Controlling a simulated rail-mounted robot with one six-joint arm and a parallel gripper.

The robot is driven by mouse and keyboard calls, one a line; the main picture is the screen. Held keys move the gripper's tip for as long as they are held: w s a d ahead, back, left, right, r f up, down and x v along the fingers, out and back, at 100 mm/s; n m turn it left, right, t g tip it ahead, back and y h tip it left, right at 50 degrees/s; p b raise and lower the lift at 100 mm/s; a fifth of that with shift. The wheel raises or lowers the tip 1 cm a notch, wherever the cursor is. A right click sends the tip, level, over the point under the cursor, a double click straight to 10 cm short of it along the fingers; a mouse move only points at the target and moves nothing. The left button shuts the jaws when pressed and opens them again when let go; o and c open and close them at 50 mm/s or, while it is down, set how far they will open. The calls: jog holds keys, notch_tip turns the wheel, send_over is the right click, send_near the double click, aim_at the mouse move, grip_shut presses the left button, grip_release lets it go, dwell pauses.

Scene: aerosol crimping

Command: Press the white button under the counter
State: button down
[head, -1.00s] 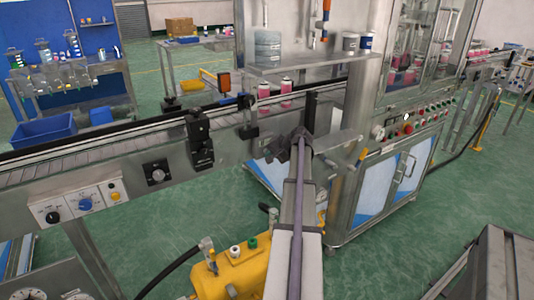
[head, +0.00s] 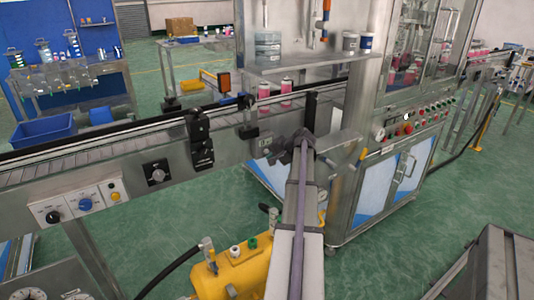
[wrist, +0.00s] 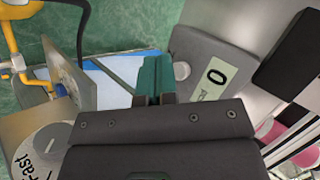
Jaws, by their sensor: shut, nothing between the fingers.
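The counter (wrist: 216,76) is a grey box with a pale display reading 0, right of my fingertips in the wrist view. It shows small on the conveyor's side in the head view (head: 265,141). A round whitish button (wrist: 182,71) sits on the box beside the display, close to my fingertips. My gripper (wrist: 156,78) has teal fingertips held together and empty. They look just left of the button; whether they touch the box I cannot tell. In the head view the end of my arm is just right of the counter, and the button is too small to make out.
A round dial (wrist: 40,150) marked "Fast" and a metal plate (wrist: 70,78) lie left in the wrist view. The conveyor (head: 100,155) runs across the head view, with pink-and-white cans (head: 287,88) on it. A yellow tank (head: 235,270) stands below.

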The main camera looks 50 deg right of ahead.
jog(key=shift+s, duration=0.1)
jog(key=s, duration=0.1)
jog(key=s+a, duration=0.1)
jog(key=s, duration=0.2)
jog(key=shift+s+a, duration=0.25)
jog(key=shift+a, duration=0.15)
dwell(0.5)
